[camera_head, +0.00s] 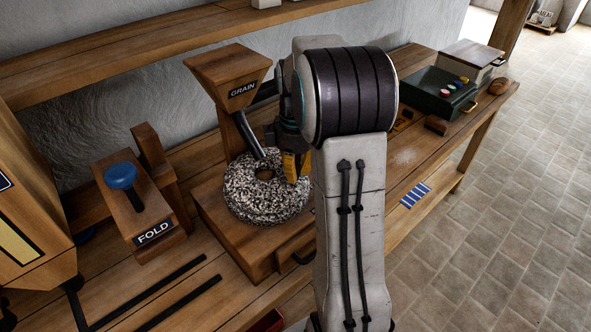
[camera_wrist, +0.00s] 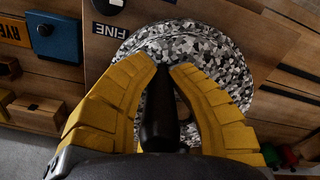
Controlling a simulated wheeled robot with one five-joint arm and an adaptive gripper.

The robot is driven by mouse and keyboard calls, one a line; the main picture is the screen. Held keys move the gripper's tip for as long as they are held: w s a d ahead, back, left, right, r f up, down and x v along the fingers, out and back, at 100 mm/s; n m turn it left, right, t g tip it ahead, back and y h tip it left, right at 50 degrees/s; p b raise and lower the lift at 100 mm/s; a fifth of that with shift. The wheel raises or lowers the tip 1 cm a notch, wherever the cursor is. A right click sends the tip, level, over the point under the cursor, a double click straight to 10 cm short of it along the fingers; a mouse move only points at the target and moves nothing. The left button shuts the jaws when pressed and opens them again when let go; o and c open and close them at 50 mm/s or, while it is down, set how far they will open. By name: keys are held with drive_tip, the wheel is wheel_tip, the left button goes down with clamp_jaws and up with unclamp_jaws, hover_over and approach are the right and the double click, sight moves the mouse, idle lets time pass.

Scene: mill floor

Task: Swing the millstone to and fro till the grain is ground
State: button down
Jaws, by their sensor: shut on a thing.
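The millstone (camera_head: 250,203) is a round, black-and-white speckled stone with a hole in its middle. It lies on a wooden mill box under the wooden hopper (camera_head: 222,72) marked GRAIN. My gripper (camera_head: 295,168) is at the stone's right side, partly hidden by my arm. In the wrist view, the yellow fingers of my gripper (camera_wrist: 168,66) are shut on a black upright handle (camera_wrist: 160,115) above the millstone (camera_wrist: 225,62). A label FINE (camera_wrist: 110,38) lies beside the stone. No grain or flour is clearly visible.
A wooden block marked FOLD (camera_head: 135,205) with a blue knob (camera_head: 121,176) stands left of the mill. A dark green box with coloured buttons (camera_head: 436,94) stands at the bench's far right. Tiled floor is open at right.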

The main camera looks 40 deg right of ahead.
sight(265, 196)
drive_tip(key=m, duration=0.1)
drive_tip(key=s+a+m, duration=0.1)
drive_tip(key=a+m+b, duration=0.1)
drive_tip(key=m, duration=0.1)
drive_tip(key=shift+s+a+f, duration=0.15)
drive_tip(key=shift+s+a, duration=0.05)
drive_tip(key=shift+s, duration=0.05)
drive_tip(key=m, duration=0.1)
drive_tip(key=a+m, duration=0.2)
drive_tip(key=shift+s+a+m+b, duration=0.15)
drive_tip(key=shift+s+m+b, duration=0.1)
drive_tip(key=shift+m+b, duration=0.05)
drive_tip(key=a+m, duration=0.2)
drive_tip(key=m, duration=0.1)
drive_tip(key=shift+w+a, duration=0.1)
drive_tip(key=shift+w, duration=0.05)
drive_tip(key=shift+w+a+m, duration=0.2)
drive_tip(key=shift+a+m, duration=0.25)
drive_tip(key=shift+m, duration=0.5)
drive_tip(key=shift+w+a+m, duration=0.2)
drive_tip(key=shift+a+m, duration=0.25)
drive_tip(key=shift+m, duration=0.5)
drive_tip(key=shift+a, duration=0.1)
drive_tip(key=c, duration=1.1)
unclamp_jaws()
drive_tip(key=shift+w, duration=0.1)
drive_tip(key=shift+r, duration=0.25)
